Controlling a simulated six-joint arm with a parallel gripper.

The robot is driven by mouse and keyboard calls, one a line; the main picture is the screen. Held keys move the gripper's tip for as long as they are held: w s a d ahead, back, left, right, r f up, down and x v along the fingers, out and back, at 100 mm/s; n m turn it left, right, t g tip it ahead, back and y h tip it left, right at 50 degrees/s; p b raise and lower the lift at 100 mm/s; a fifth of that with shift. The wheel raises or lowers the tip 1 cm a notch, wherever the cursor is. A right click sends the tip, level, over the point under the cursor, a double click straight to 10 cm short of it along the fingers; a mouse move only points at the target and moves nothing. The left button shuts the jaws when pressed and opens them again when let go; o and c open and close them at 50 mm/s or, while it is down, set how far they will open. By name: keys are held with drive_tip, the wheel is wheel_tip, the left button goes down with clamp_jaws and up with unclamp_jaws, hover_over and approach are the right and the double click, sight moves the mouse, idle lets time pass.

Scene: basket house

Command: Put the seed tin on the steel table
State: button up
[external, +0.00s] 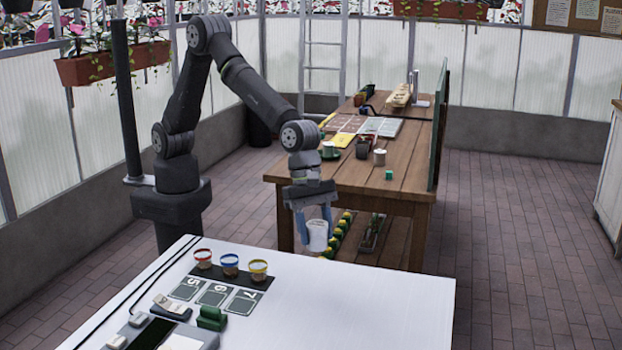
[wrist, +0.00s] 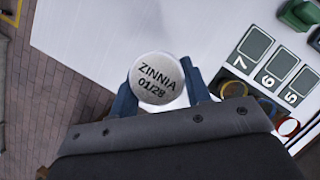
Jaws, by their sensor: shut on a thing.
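The seed tin (external: 318,236) is a small pale cylinder held between the blue fingers of my gripper (external: 314,228). In the wrist view the tin (wrist: 158,79) shows its round lid, marked "ZINNIA 01/28", and my gripper (wrist: 160,98) has a finger on each side of it. The tin looks upright. The steel table (external: 345,300) is the pale flat top in the foreground. In the external view the tin appears above and behind its far edge. In the wrist view the table top (wrist: 110,40) lies below and around the tin; the height gap is hard to tell.
On the steel table's left are three small pots with red, blue and yellow rims (external: 230,264), numbered cards (external: 214,294), a green block (external: 211,318) and a dark-screened device (external: 155,333). Its right part is clear. A cluttered wooden table (external: 400,190) stands behind.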

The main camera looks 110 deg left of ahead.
drive_tip(key=s+d+m, duration=0.1)
drive_tip(key=s+d, duration=0.3)
drive_tip(key=d, duration=0.3)
drive_tip(key=s+d+m+g, duration=0.1)
drive_tip(key=s+d+m, duration=0.15)
drive_tip(key=d, duration=0.35)
drive_tip(key=s+d+m, duration=0.1)
drive_tip(key=s+d, duration=0.3)
drive_tip(key=d, duration=0.3)
drive_tip(key=shift+h, duration=0.4)
drive_tip(key=w+a+f, duration=0.1)
drive_tip(key=w+f, duration=0.1)
drive_tip(key=w, duration=0.1)
drive_tip(key=w+a+f, duration=0.2)
drive_tip(key=w+f, duration=0.1)
drive_tip(key=w, duration=0.1)
drive_tip(key=w+a+f, duration=0.1)
drive_tip(key=w+f, duration=0.1)
drive_tip(key=w, duration=0.1)
drive_tip(key=shift+w+a+f, duration=0.15)
drive_tip(key=shift+w+f, duration=0.05)
drive_tip(key=shift+w, duration=0.15)
drive_tip(key=shift+f, duration=2)
drive_tip(key=shift+f, duration=0.1)
drive_tip(key=o, duration=0.6)
drive_tip(key=shift+f, duration=0.1)
drive_tip(key=shift+c, duration=0.2)
drive_tip(key=o, duration=0.4)
